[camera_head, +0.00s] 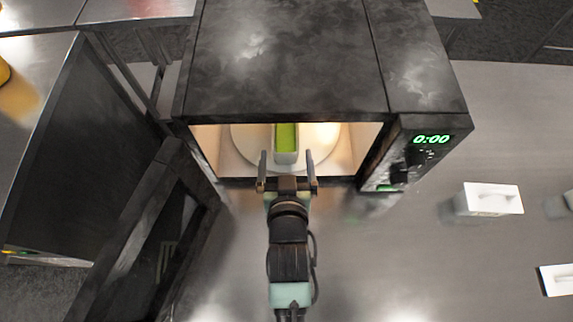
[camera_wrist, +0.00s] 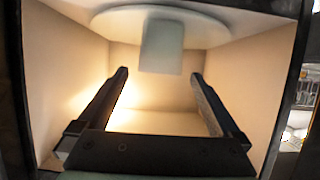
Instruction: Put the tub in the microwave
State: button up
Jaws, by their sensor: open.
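The microwave (camera_head: 290,62) is a dark mottled box with its door (camera_head: 135,225) swung open to the left and its inside lit. A small tub (camera_head: 287,157), pale with a green inside, stands on the round turntable (camera_head: 247,152) in the microwave. In the wrist view the tub (camera_wrist: 161,47) shows as a pale block at the turntable (camera_wrist: 205,25). My gripper (camera_head: 287,158) is open at the microwave's mouth, its two fingers pointing inward, with the tub ahead between their lines. The wrist view shows the gripper (camera_wrist: 160,85) with nothing between its fingers.
The control panel (camera_head: 431,139) on the right reads 0:00. A white box-shaped object (camera_head: 489,199) stands on the counter to the right, with another white object (camera_head: 557,279) nearer the front.

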jog(key=shift+v, duration=1.35)
